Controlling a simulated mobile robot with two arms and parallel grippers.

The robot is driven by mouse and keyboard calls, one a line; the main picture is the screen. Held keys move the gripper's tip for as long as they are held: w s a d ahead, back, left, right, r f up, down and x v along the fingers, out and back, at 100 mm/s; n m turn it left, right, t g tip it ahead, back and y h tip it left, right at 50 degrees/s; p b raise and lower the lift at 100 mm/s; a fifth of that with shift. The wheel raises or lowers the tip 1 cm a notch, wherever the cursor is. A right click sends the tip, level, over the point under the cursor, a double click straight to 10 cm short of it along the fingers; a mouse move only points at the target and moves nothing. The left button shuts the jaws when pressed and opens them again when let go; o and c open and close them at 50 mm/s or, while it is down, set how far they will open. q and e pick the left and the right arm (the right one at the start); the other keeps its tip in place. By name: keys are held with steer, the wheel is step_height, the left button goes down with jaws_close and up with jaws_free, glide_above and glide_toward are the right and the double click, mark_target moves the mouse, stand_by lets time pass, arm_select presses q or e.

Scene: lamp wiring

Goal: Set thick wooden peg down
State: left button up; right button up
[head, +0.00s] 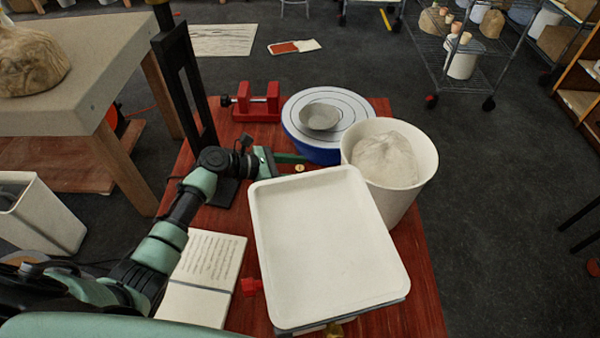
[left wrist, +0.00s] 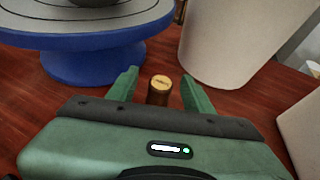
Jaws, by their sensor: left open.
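The thick wooden peg (left wrist: 159,89) stands upright on the red wooden table between the fingers of my left gripper (left wrist: 161,84), in the left wrist view. The fingers are open, with a gap showing on both sides of the peg. In the head view the peg's round top (head: 299,167) shows as a small tan disc just beyond the white tray. My left gripper (head: 293,166) reaches it from the left, its nearer finger partly hidden by the tray. My right gripper is not in view.
The white tray (head: 325,240) covers the table's front middle. The blue-based turntable (head: 345,108) with a grey bowl and the white bucket (head: 408,200) stand close behind the peg. A red clamp (head: 258,102) is at the back left, an open notebook (head: 205,275) at the front left.

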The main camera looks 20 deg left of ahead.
arm_select(q)
steer(key=shift+c, duration=0.3)
jaws_close()
